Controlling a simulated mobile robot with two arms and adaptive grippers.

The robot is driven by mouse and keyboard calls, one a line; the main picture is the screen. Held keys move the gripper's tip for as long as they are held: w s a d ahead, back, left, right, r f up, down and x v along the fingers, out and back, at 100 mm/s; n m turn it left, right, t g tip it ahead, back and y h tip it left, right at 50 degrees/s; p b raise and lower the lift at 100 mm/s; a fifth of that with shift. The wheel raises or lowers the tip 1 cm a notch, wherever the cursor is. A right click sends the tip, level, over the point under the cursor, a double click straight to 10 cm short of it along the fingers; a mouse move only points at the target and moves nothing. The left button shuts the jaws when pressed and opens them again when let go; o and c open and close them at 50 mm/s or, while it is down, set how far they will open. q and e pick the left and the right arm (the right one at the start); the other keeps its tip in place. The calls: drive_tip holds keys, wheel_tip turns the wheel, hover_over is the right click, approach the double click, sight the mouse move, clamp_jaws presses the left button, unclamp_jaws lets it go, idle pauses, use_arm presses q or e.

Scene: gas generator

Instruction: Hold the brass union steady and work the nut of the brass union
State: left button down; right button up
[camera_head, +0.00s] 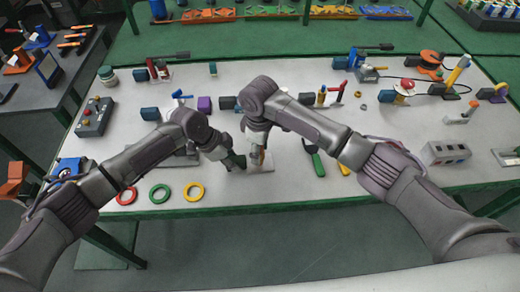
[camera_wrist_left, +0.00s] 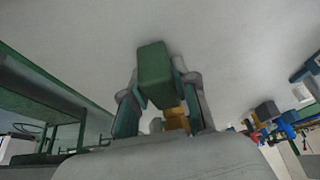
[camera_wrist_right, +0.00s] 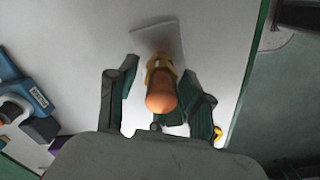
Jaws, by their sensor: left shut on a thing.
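The brass union stands near the front edge of the table, on a pale base plate (camera_head: 286,166). In the right wrist view it shows a copper-orange rounded end (camera_wrist_right: 160,97) and a yellow brass nut (camera_wrist_right: 157,66). My left gripper (camera_head: 238,161) reaches it from the left.
Red (camera_head: 126,196), green (camera_head: 160,193) and yellow (camera_head: 194,191) rings lie along the front edge at left. A green-handled tool (camera_head: 315,158) lies just right of my right gripper. A control box (camera_head: 94,116) and a grey socket block (camera_head: 446,152) stand farther out.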

drive_tip(key=shift+o, duration=0.3)
drive_tip(key=shift+r, duration=0.1)
drive_tip(key=shift+r, duration=3.45)
drive_tip(key=shift+c, duration=0.6)
drive_tip(key=n, duration=0.3)
drive_tip(key=r+n, duration=0.1)
drive_tip(key=n, duration=0.2)
drive_tip(key=shift+r, duration=0.1)
drive_tip(key=n, duration=0.5)
drive_tip(key=shift+r+n, duration=0.3)
drive_tip(key=shift+r, duration=0.05)
drive_tip(key=shift+f, duration=0.4)
wheel_tip(320, 180, down, 8)
drive_tip(key=shift+f, duration=0.1)
